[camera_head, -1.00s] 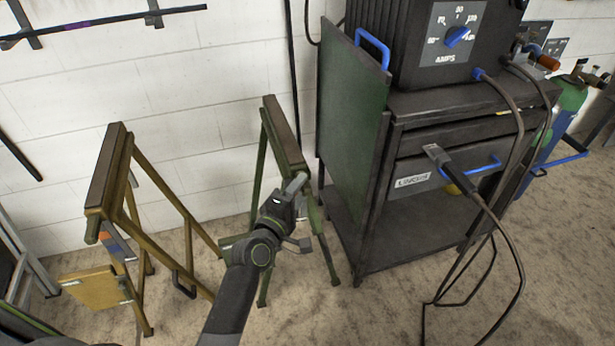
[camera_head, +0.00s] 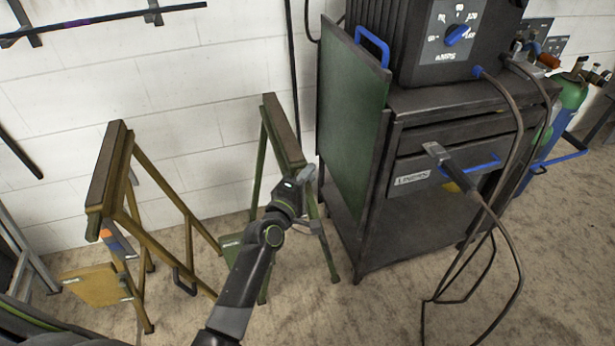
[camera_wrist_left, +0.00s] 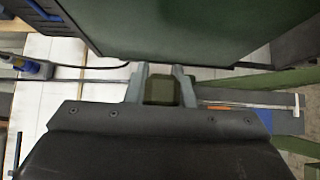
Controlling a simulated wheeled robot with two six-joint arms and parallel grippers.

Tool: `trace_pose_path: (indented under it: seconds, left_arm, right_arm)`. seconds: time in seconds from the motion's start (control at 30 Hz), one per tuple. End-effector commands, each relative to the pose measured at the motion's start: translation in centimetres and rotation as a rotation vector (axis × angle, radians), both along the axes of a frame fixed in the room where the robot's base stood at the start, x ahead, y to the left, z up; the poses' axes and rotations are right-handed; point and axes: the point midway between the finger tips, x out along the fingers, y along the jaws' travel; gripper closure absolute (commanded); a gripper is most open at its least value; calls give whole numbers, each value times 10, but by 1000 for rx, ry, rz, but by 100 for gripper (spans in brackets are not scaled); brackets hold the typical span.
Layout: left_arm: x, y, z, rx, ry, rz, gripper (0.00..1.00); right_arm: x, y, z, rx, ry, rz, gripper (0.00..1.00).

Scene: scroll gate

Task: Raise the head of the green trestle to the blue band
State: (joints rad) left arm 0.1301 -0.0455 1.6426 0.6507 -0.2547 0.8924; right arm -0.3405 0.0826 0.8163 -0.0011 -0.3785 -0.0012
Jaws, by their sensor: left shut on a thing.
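The green trestle stands between the yellow trestle and the dark cart; its brown-topped head (camera_head: 282,130) slopes toward me. My left gripper (camera_head: 303,178) is at the near end of that head. In the left wrist view my left gripper (camera_wrist_left: 161,86) has its fingers on both sides of a green block (camera_wrist_left: 160,91), the end of the head, and is shut on it. A grey post strip (camera_wrist_left: 240,112) there carries an orange mark (camera_wrist_left: 218,106) and the blue band (camera_wrist_left: 265,120). In the head view my gripper hides the green trestle's band. My right gripper is out of view.
The yellow trestle (camera_head: 108,165) stands to the left, with its own blue and orange marks. The dark cart (camera_head: 358,235) with a green side panel (camera_head: 352,115) stands close on the right. A white wall (camera_head: 220,60) is behind. Cables hang before the cart.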

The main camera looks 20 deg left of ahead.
Motion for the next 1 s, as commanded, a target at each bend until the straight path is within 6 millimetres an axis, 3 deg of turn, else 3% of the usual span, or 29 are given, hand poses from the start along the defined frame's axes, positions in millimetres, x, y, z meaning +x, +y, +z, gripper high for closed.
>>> trace_pose_path:
  seconds: [0.27, 0.7, 1.0]
  left_arm:
    - [0, 0, 1, 0, 1, 0, 100]
    - [1, 0, 52, -3, -11, 1, 100]
    - [2, 0, 58, -5, -15, 2, 100]
  right_arm:
    - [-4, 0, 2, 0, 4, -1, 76]
    - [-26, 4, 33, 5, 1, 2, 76]
    - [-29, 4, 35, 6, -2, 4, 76]
